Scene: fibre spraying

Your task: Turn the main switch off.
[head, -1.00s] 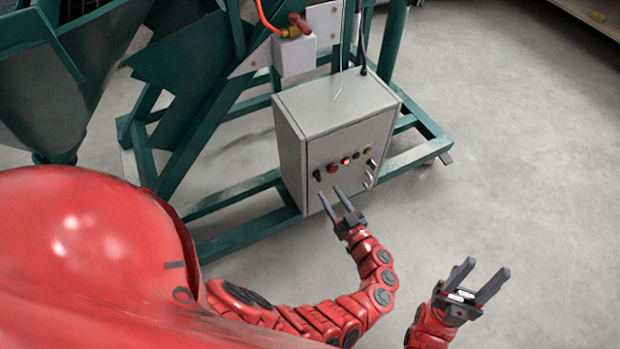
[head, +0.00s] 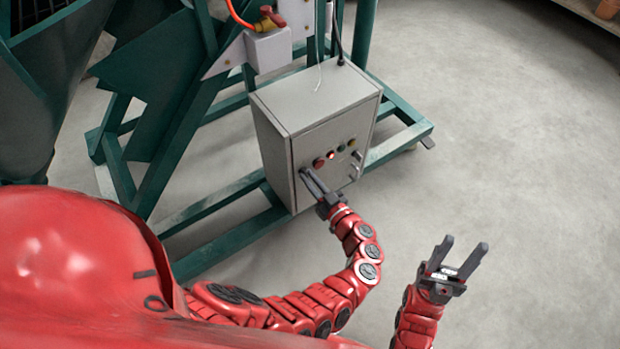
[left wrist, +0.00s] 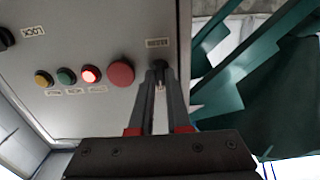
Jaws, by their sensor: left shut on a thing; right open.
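The main switch is a small black knob (left wrist: 160,70) under a label at one end of the control box's front panel. In the left wrist view it sits between my left fingertips, which partly hide it; it looks roughly upright there. My left gripper (head: 307,173) is shut on the knob, with its fingers pointing at the panel. In the head view the fingers cover most of the knob. The grey control box (head: 313,100) is mounted on a green frame. My right gripper (head: 464,250) is open and empty, held over the floor to the right.
A large red button (left wrist: 121,73) is right beside the switch, then a lit red lamp (left wrist: 89,74), a green button (left wrist: 66,76) and a yellow one (left wrist: 43,78). The green frame (head: 235,235) runs below and behind the box. The floor (head: 510,150) to the right is clear.

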